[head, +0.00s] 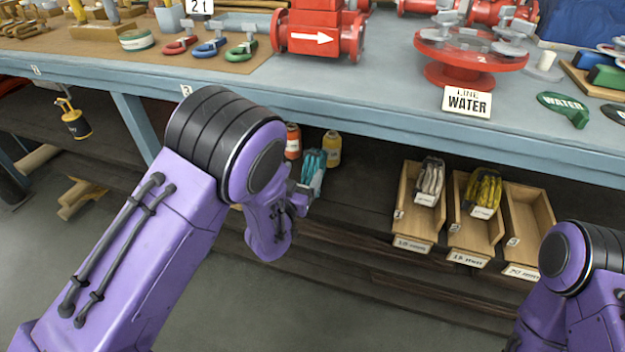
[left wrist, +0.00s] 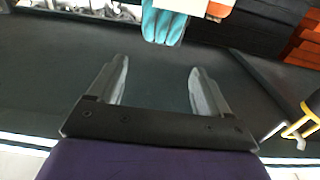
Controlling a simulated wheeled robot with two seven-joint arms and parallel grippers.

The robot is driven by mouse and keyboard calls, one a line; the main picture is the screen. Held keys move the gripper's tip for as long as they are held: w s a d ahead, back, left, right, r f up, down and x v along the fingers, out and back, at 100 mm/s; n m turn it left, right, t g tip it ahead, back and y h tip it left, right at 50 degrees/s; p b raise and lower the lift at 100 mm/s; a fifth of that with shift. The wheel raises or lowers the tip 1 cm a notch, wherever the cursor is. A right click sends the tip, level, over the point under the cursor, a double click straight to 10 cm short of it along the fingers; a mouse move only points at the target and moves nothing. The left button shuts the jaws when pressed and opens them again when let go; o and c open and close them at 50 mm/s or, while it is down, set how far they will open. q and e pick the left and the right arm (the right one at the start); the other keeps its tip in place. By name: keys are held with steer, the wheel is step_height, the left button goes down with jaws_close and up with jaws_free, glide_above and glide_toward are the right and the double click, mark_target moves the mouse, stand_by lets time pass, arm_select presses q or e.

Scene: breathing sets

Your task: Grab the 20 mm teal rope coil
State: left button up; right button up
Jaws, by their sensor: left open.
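The teal rope coil (head: 315,166) is on the shelf under the bench, just past my left gripper (head: 300,198), whose wrist and forearm hide part of the view there. In the left wrist view, the teal coil (left wrist: 163,25) is at the top, cut off by the frame edge, with a pale tag (left wrist: 192,6) over part of it. My left gripper (left wrist: 160,80) is open and empty, and the coil lies beyond the fingertips, roughly in line with the gap. My right arm shows at the lower right of the head view, but its gripper is out of view.
Orange (head: 292,141) and yellow (head: 333,149) containers stand beside the coil. Three wooden bins are to the right: one with a white coil (head: 429,182), one with a yellow coil (head: 483,192), one empty (head: 531,216). The bench edge (head: 360,118) overhangs the shelf.

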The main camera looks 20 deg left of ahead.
mark_target(308, 159)
arm_select(q)
steer(key=w, duration=0.8)
steer(key=shift+w+a+f, duration=0.1)
steer(key=shift+w+f, duration=0.05)
steer(key=shift+w, duration=0.15)
jaws_close()
